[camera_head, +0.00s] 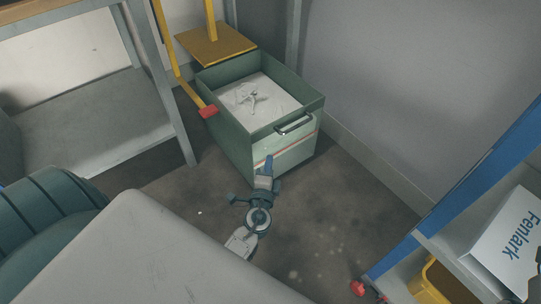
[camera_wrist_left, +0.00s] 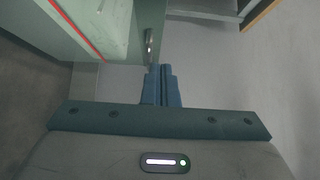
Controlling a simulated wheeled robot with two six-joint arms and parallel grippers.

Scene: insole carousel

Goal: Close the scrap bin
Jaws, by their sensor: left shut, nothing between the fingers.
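The scrap bin (camera_head: 222,128) is a dark green box with a pale front panel (camera_head: 290,150), a thin red stripe and a metal handle (camera_head: 294,125) near the top edge. Its top is open in the head view, and pale scrap (camera_head: 250,96) shows inside. My left gripper (camera_head: 268,160) is shut and empty, low in front of the panel and below the handle; I cannot tell if it touches. In the left wrist view the blue closed fingers (camera_wrist_left: 160,72) point forward, with the panel (camera_wrist_left: 100,25) at upper left and the handle (camera_wrist_left: 149,42) just beyond the tips.
A grey-legged bench (camera_head: 155,80) stands left. A blue-framed shelf (camera_head: 470,175) with a white box (camera_head: 508,245) is right. Floor (camera_head: 350,200) between is clear.

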